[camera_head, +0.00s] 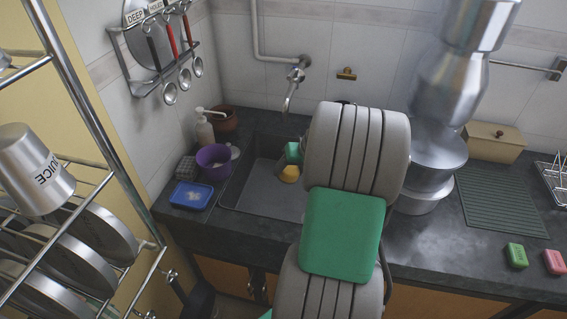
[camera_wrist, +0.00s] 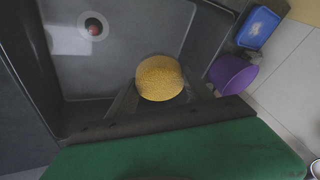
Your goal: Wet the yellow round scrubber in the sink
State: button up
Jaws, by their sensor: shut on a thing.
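The yellow round scrubber (camera_head: 289,174) is inside the outline of the dark sink (camera_head: 245,198), near its right part. My gripper is mostly hidden behind my arm in the head view. In the wrist view my gripper (camera_wrist: 160,92) is shut on the scrubber (camera_wrist: 160,77), with a dark finger at each side. The sink floor lies beyond the scrubber, and its height above the floor is hard to tell. The tap (camera_head: 291,92) is on the back wall above the sink. I see no water stream. The drain (camera_wrist: 92,27) shows a reddish spot.
A purple bowl (camera_head: 214,162), a blue tray (camera_head: 191,195) and a soap bottle (camera_head: 204,130) stand left of the sink. Steel pots (camera_head: 425,185) stand right of it. A rack with steel canisters (camera_head: 35,170) is at the left. My arm covers the sink's right side.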

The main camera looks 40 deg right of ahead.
notch_tip(320, 180, down, 16)
jog(key=b, duration=1)
jog(key=shift+r+b, duration=0.25)
jog(key=shift+b, duration=0.1)
jog(key=shift+r, duration=0.1)
notch_tip(320, 180, up, 13)
jog(key=p, duration=1)
jog(key=shift+r, duration=0.15)
dwell(1.8)
notch_tip(320, 180, up, 4)
jog(key=p, duration=0.3)
jog(key=shift+r, duration=0.1)
dwell(0.5)
